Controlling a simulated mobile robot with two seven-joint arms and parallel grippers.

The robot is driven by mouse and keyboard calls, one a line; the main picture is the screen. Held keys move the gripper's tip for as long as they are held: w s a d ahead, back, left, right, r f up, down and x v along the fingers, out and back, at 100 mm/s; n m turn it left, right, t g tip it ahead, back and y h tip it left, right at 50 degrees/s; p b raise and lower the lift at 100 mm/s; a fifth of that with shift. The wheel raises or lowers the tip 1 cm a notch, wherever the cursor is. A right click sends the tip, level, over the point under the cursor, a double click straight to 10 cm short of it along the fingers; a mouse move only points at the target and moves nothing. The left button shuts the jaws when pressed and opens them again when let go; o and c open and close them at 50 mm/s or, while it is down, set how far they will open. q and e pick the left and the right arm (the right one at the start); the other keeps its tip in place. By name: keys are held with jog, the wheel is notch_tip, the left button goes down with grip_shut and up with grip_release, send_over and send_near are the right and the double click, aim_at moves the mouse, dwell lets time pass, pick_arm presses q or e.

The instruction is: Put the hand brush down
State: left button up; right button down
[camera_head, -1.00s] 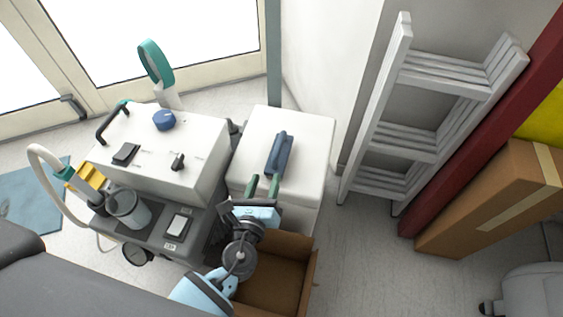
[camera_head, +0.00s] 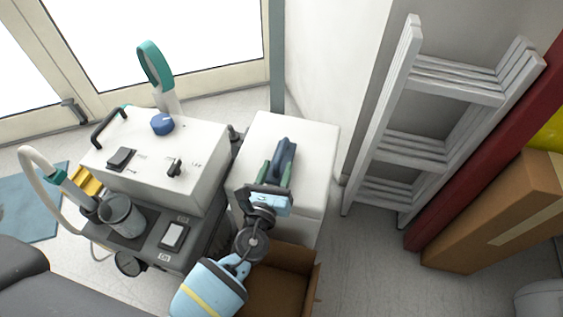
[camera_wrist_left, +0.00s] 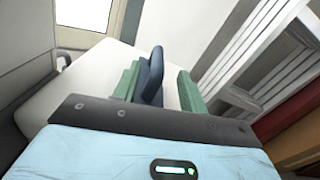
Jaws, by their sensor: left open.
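The dark blue hand brush (camera_head: 284,152) lies on the white top of a cabinet (camera_head: 312,150). My left gripper (camera_head: 275,173) is open, its green fingers on either side of the brush's near part. In the left wrist view the brush (camera_wrist_left: 152,78) stands between the spread fingers of the gripper (camera_wrist_left: 157,86), closer to the left finger. Whether a finger touches it I cannot tell. The brush's near end is partly hidden by the gripper. My right gripper is out of view.
A white machine with a blue knob (camera_head: 162,124) stands left of the cabinet. An open cardboard box (camera_head: 280,285) is below my left wrist. A white ladder (camera_head: 400,145) leans at the right. The cabinet top is bare around the brush.

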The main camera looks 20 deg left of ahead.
aim_at(281, 160)
pick_arm(q)
jog(key=w, duration=0.4)
jog(key=shift+a+b, duration=0.2)
jog(key=shift+b, duration=0.15)
grip_shut()
